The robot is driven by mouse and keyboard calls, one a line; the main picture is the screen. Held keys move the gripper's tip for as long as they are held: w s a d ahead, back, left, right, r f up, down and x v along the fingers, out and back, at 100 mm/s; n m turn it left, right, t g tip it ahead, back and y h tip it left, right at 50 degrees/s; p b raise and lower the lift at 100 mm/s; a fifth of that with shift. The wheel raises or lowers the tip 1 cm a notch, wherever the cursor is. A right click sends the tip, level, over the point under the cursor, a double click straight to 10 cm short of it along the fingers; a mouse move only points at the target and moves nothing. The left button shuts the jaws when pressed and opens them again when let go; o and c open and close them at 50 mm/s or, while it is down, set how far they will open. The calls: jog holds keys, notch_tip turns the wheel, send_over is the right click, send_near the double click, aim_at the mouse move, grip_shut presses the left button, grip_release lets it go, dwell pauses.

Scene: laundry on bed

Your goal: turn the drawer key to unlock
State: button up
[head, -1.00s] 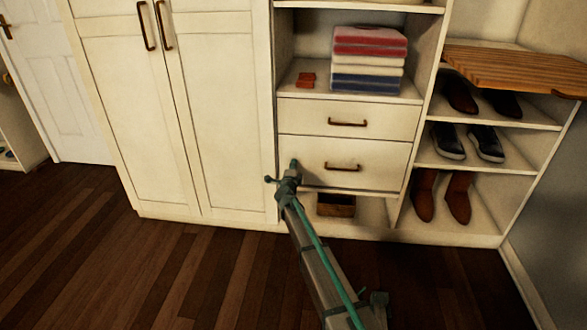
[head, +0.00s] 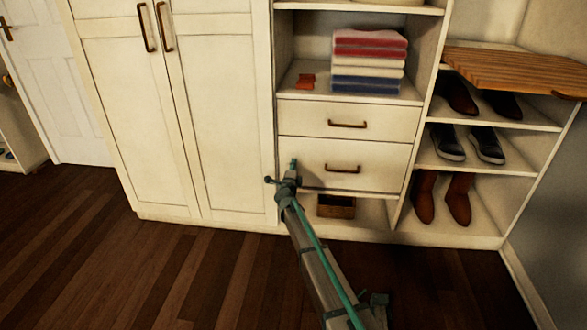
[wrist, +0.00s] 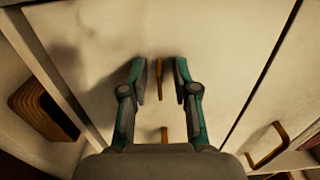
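The lower white drawer (head: 380,181) is closed, and it fills the middle of the wrist view (wrist: 100,110). My gripper (head: 293,163) is in front of its left part, left of its bar handle (head: 342,168). In the wrist view my gripper (wrist: 162,80) is open, with its two teal-grey fingers apart. A slim brass-brown piece (wrist: 159,78), likely the drawer key, shows between the fingers with a gap on each side. A second brown bit (wrist: 164,134), probably the handle's end, shows nearer the palm. The key cannot be made out in the head view.
The upper drawer (head: 300,119) is closed; its handle (wrist: 268,145) is at lower right in the wrist view. A brown box (head: 336,206) sits on the shelf below. Folded towels (head: 368,60) lie above, shoes (head: 442,197) stand at right. The wooden floor in front is clear.

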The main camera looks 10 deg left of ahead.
jog(key=shift+s, duration=0.1)
jog(key=s, duration=1.2)
jog(key=shift+w, duration=0.1)
